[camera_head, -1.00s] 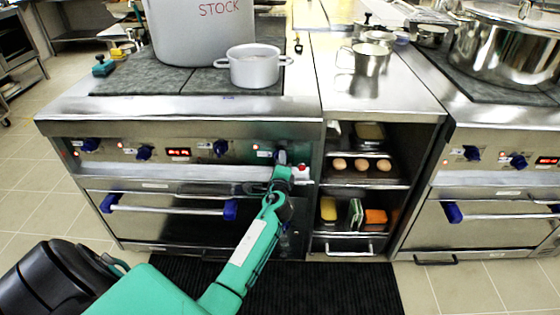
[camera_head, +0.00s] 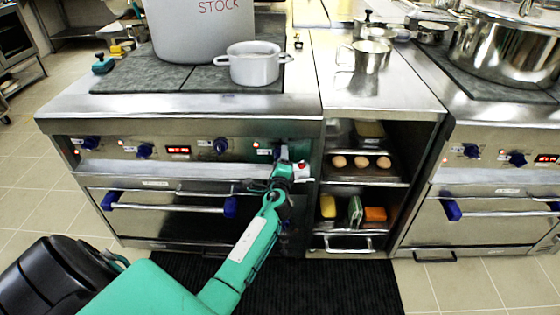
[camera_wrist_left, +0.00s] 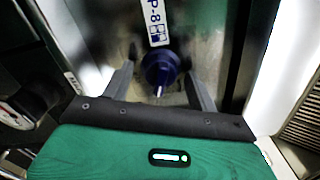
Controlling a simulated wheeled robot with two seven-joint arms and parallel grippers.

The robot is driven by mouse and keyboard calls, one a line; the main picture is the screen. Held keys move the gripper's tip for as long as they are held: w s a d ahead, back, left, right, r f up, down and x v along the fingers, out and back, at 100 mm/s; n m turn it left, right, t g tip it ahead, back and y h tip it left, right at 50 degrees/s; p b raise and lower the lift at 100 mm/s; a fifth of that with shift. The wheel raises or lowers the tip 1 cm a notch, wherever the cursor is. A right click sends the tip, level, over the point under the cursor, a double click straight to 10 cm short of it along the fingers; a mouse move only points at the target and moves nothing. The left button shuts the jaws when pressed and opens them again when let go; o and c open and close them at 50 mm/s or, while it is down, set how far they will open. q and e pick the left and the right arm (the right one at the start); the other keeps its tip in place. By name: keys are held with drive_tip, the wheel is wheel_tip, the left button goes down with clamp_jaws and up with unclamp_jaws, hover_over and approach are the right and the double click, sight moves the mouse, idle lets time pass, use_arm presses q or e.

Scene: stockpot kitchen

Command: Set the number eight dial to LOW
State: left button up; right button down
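The number eight dial is a dark blue knob at the right end of the left range's panel, largely hidden by my gripper in the head view. In the left wrist view the dial (camera_wrist_left: 160,70) is close up, below a white label (camera_wrist_left: 155,22) reading P-8, with a pale pointer line on it. My left gripper (camera_head: 282,156) is at the panel in front of the dial. In the left wrist view its fingers (camera_wrist_left: 160,77) stand apart, one on each side of the dial, with gaps visible. The dial's setting is not readable. My right gripper is not in view.
Other blue dials (camera_head: 220,146) and a red display (camera_head: 178,150) line the panel. A red button (camera_head: 301,166) is right beside my gripper. The oven handle (camera_head: 170,207) runs below. A white pot (camera_head: 254,66) stands on the cooktop above; a shelf unit (camera_head: 362,185) is to the right.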

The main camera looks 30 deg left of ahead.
use_arm(q)
drive_tip(key=v, duration=1.3)
drive_tip(key=shift+s, duration=0.4)
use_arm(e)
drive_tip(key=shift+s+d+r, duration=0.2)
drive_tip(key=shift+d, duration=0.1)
use_arm(q)
drive_tip(key=shift+d, duration=0.15)
